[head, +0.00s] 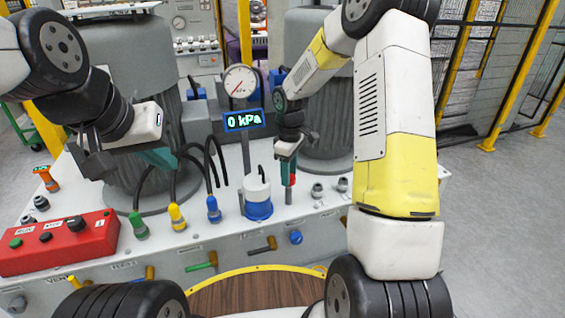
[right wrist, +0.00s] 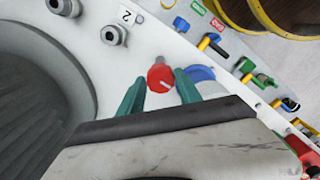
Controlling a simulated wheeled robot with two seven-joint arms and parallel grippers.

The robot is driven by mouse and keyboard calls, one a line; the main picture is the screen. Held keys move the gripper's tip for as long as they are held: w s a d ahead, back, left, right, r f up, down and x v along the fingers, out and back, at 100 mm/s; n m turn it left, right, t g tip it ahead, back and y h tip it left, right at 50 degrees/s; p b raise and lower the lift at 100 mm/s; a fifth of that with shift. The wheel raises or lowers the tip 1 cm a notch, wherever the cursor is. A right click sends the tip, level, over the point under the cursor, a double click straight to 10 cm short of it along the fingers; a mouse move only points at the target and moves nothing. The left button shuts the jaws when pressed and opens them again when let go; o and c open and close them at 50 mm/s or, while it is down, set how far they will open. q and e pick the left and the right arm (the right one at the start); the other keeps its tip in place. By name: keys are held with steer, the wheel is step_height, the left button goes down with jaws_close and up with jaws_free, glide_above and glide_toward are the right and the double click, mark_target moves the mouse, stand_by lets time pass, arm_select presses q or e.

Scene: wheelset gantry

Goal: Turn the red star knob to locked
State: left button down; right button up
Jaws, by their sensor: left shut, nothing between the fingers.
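The red star knob (right wrist: 161,77) shows as a red disc with a short pale mark towards its lower right in the right wrist view. In the head view only a small red part (head: 292,180) shows below my right gripper. My right gripper (right wrist: 161,74) is open, with one green finger on each side of the knob. I cannot tell whether either finger touches it. My left gripper (head: 163,158) is shut and empty, above the left part of the bench. No locked marking is readable.
A white and blue cylinder (head: 257,198) stands just left of the knob. A gauge (head: 239,82) and a 0 kPa display (head: 244,120) rise behind it. Coloured hose plugs (head: 177,217) and a red control box (head: 62,244) lie to the left. Metal fittings (head: 317,190) stand to the right.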

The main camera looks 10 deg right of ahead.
steer(key=shift+o, duration=1.3)
step_height(320, 180, up, 8)
steer(key=shift+f, duration=0.1)
steer(key=s+d+r+m+t+y, duration=0.1)
steer(key=s+r+m+t, duration=0.2)
steer(key=s+r+m, duration=0.2)
steer(key=s+d+r+m+t+y, duration=0.1)
steer(key=s+r+m+t, duration=0.2)
steer(key=s+r, duration=0.8)
steer(key=shift+s+d+r+m, duration=0.3)
steer(key=shift+s+m, duration=1.1)
steer(key=shift+s, duration=3)
